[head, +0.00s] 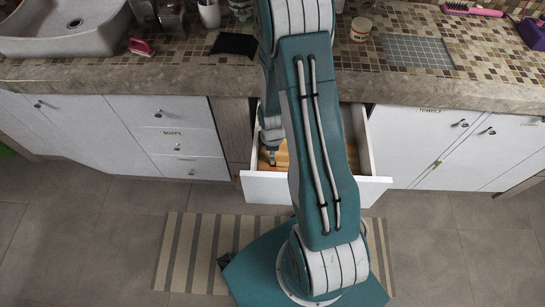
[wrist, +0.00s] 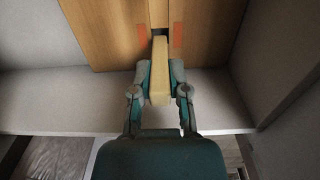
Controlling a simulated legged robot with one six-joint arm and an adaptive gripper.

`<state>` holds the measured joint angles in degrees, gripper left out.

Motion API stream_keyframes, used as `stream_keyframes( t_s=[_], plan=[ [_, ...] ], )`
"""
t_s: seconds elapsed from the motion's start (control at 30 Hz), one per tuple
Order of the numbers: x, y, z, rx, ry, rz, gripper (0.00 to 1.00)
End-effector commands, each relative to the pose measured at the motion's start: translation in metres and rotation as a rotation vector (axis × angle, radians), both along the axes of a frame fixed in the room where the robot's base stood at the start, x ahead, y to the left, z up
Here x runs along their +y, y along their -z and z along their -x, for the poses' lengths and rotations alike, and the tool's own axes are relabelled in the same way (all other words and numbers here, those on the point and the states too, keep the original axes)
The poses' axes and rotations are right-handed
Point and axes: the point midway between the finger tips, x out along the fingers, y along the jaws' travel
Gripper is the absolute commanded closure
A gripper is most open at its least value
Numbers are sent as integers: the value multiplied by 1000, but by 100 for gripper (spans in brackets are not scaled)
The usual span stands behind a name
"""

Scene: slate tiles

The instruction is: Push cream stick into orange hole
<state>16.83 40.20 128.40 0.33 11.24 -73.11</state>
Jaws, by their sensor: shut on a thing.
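The cream stick (wrist: 160,85) is held lengthwise between the two fingers of my gripper (wrist: 159,68) in the wrist view. Its far end points at a dark slot in a wooden board (wrist: 105,40), between two orange patches (wrist: 142,37) that mark the orange hole (wrist: 160,31). The stick's tip is at the slot's near edge; I cannot tell whether it is inside. In the head view my gripper (head: 272,150) is down inside the open drawer (head: 262,188), partly hidden by my arm. The stick and hole cannot be made out there.
The white drawer walls (wrist: 268,75) rise close on the right of the board, with the drawer front nearest me. The stone counter edge (head: 130,75) overhangs behind. A sink (head: 65,25), a cup (head: 209,12) and a jar (head: 361,29) stand on the counter. A striped rug (head: 190,250) lies below.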

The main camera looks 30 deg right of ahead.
Motion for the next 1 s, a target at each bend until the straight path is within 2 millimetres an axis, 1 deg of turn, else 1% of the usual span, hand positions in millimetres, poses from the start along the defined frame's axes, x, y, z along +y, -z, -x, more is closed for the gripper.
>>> stream_keyframes(
  t_s=[0.03, 0.1, 0.2, 0.57, 0.6, 0.63, 0.67, 1.0],
  plan=[
    [0, 10, 1, 4, 0, -1, 99],
    [0, 20, 1, 5, 0, -2, 99],
    [0, 29, 1, 3, 0, -1, 99],
    [0, 32, 0, 1, 0, -1, 99],
    [0, 32, 0, 0, 0, 0, 65],
    [0, 32, 0, 0, 0, 0, 52],
    [0, 32, 0, 0, 0, 0, 44],
    [0, 31, 0, 0, 0, 0, 44]
  ],
)
